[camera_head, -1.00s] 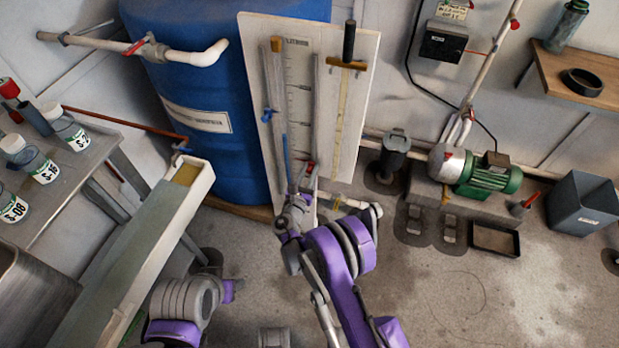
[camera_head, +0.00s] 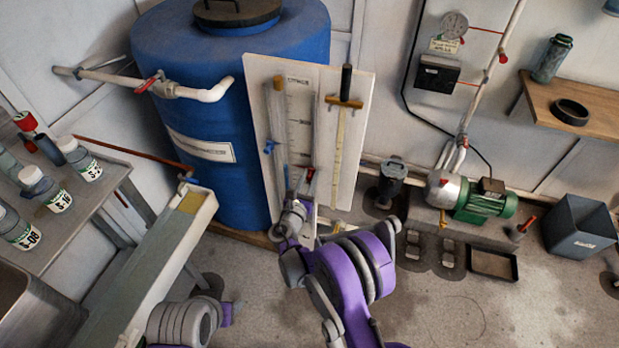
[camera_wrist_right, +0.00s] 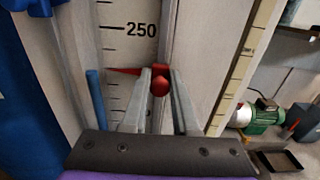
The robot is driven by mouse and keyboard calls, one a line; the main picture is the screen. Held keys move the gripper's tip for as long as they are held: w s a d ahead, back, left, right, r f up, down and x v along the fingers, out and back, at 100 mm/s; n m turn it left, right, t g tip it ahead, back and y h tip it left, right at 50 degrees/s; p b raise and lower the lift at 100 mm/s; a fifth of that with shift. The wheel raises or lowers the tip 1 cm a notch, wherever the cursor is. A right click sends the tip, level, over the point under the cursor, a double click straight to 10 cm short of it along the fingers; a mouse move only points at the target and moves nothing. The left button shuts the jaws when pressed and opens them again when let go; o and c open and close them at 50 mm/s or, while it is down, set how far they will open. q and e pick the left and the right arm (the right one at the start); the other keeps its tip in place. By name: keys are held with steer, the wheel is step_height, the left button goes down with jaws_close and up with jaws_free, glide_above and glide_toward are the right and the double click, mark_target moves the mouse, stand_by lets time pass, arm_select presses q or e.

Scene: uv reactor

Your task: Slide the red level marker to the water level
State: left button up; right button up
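The red level marker (camera_wrist_right: 160,86) has a round knob and a pointer aimed left at the scale. It sits below the 250 mark on the gauge board (camera_wrist_right: 187,25). The blue water column (camera_wrist_right: 95,95) stands left of the scale, and its top looks about level with the pointer. My right gripper (camera_wrist_right: 160,80) has its fingers on both sides of the knob and looks shut on it. In the head view the right gripper (camera_head: 303,185) is low on the board, partly covering the marker (camera_head: 310,175).
A blue tank (camera_head: 240,110) stands behind the board. A wooden-handled gauge stick (camera_head: 341,140) is fixed at the board's right. A trough (camera_head: 150,265) and a bottle table (camera_head: 120,165) are at left. A green pump (camera_head: 480,205) is at right.

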steer(key=o, duration=0.4)
steer(key=v, duration=1.1)
steer(key=shift+w, duration=0.1)
